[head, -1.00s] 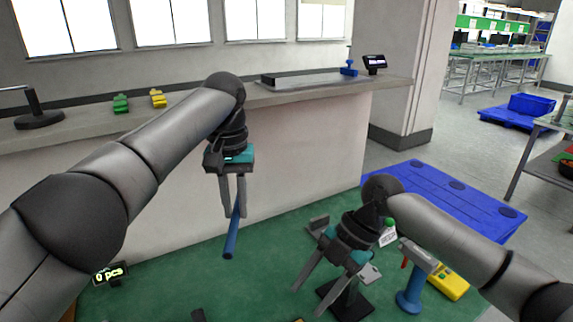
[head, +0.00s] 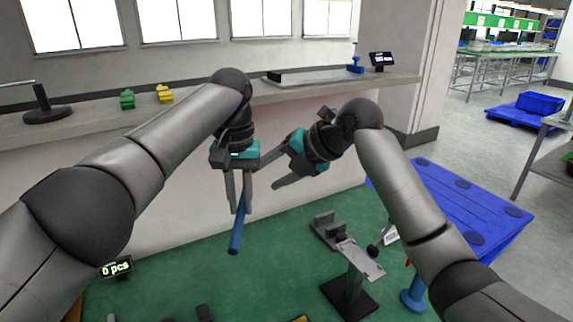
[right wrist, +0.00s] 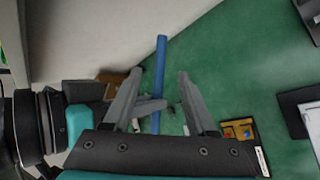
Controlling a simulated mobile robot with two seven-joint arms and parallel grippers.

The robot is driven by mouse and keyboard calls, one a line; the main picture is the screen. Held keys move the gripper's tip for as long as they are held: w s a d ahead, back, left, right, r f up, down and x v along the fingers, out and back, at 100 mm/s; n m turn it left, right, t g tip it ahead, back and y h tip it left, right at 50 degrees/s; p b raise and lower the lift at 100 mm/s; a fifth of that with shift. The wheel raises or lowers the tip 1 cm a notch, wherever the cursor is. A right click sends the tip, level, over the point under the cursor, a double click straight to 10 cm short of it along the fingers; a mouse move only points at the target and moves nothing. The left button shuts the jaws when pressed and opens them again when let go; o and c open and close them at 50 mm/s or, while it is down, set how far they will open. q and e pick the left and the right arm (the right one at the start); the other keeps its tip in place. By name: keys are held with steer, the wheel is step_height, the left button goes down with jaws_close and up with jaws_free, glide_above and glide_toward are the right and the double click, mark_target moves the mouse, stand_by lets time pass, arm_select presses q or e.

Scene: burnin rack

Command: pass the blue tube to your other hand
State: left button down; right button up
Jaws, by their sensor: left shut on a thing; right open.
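The blue tube (head: 236,234) hangs tilted from my left gripper (head: 241,211), which is shut on its upper part; the lower part is free, above the green surface. My right gripper (head: 264,176) is open and empty, just right of the left gripper and higher than the tube's free end. In the right wrist view the tube (right wrist: 160,68) appears between the spread fingers of my right gripper (right wrist: 158,76) and reaches beyond them. I cannot tell how deep it lies between them; no contact is visible.
A metal stand (head: 352,262) with a dark base rises from the green surface (head: 285,285) right of the tube. A "0 pcs" display (head: 115,268) stands left. A ledge (head: 200,108) behind carries green and yellow blocks. A blue pallet (head: 460,208) lies at right.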

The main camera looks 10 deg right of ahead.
steer(key=x, duration=0.6)
jaws_close()
stand_by(0.4)
arm_select(q)
steer(key=c, duration=0.7)
jaws_free()
steer(key=shift+r, duration=0.1)
